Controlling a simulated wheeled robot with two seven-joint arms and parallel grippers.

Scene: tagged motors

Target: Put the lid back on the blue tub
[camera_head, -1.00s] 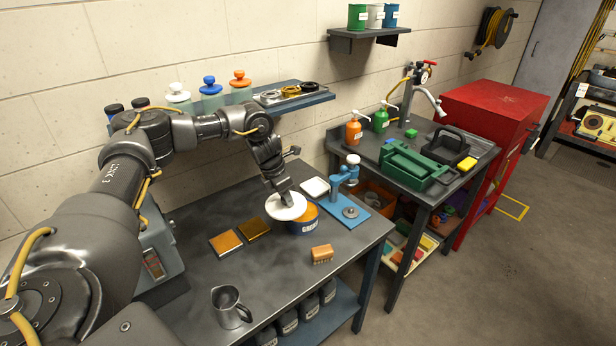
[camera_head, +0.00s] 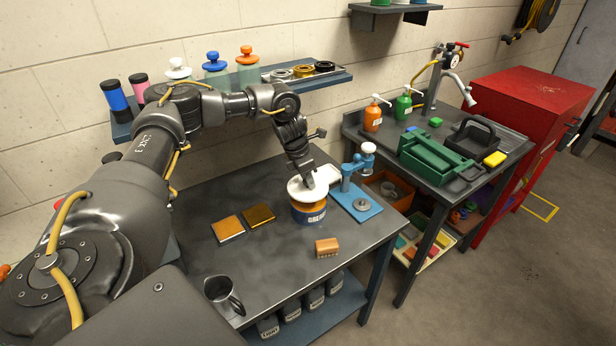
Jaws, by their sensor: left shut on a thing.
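The blue tub (camera_head: 311,217) stands on the dark workbench, with a pale label on its front and orange showing at its top. The round white lid (camera_head: 297,191) is in my left gripper (camera_head: 308,182), which is shut on it from above. The lid is over the tub and hides much of its mouth. A band of orange shows between the lid and the tub's blue side, so the lid looks a little above the rim. I cannot tell whether they touch. My right gripper is not in view.
Two tiles (camera_head: 258,215) lie left, a metal jug (camera_head: 222,294) front left. The bench between is clear.

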